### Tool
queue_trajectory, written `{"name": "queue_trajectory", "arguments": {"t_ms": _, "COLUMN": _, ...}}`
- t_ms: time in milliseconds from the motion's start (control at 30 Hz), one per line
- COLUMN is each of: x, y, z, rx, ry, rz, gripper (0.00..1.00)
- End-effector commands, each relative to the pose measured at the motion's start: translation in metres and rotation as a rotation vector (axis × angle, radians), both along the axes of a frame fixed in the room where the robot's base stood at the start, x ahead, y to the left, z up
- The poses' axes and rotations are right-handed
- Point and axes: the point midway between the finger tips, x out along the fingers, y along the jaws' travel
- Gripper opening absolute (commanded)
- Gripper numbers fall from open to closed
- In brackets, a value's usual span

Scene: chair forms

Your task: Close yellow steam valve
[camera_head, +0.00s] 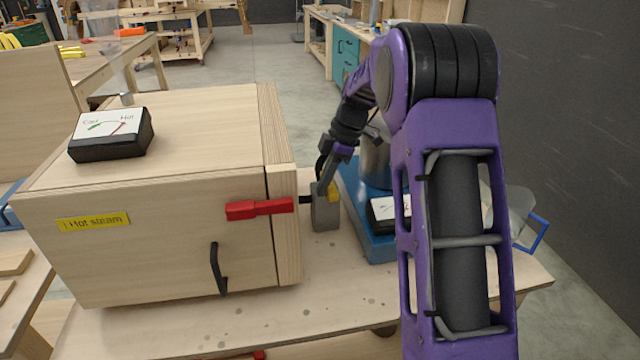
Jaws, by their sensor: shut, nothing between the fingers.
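The yellow valve (334,192) shows as a small yellow piece on top of a grey block (325,216), between the wooden steam box and the blue base. My gripper (321,188) reaches down to it from above, beside its left side. The gripper is shut and empty. Its fingers are small and partly hidden, and I cannot tell whether they touch the valve. Much of the yellow handle is hidden, so its angle is unclear.
The wooden box (200,120), labelled Hot steam, stands left, with a red handle (258,208), a black pull (216,268) and a gauge (110,133). The blue base (375,247) carries a metal pot (376,160) and another gauge (385,213). The table front (230,325) is clear.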

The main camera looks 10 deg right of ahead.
Motion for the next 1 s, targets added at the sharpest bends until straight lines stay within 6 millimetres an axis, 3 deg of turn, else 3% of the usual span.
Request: {"name": "queue_trajectory", "arguments": {"t_ms": 1000, "x": -0.002, "y": -0.015, "z": 0.001, "rx": 0.000, "ry": 0.001, "rz": 0.182, "gripper": 0.00}}
